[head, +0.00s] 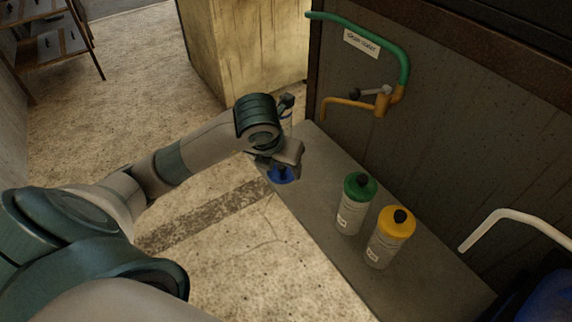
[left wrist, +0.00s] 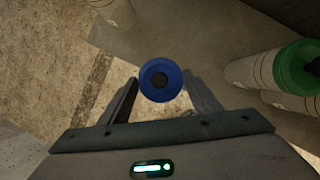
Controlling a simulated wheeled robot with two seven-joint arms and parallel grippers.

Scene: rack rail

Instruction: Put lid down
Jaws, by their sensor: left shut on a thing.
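A blue lid (head: 281,175) is in my left gripper (head: 284,166), over the left front edge of the grey shelf (head: 307,211) in the head view. Whether anything is under the lid is hidden. My right gripper is not in view.
A white bottle with a green lid (head: 360,187) and one with a yellow lid (head: 396,222) stand on the shelf to the right. A green tap pipe with an orange spout (head: 350,104) is on the dark wall panel. A white pipe (head: 510,215) is at right.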

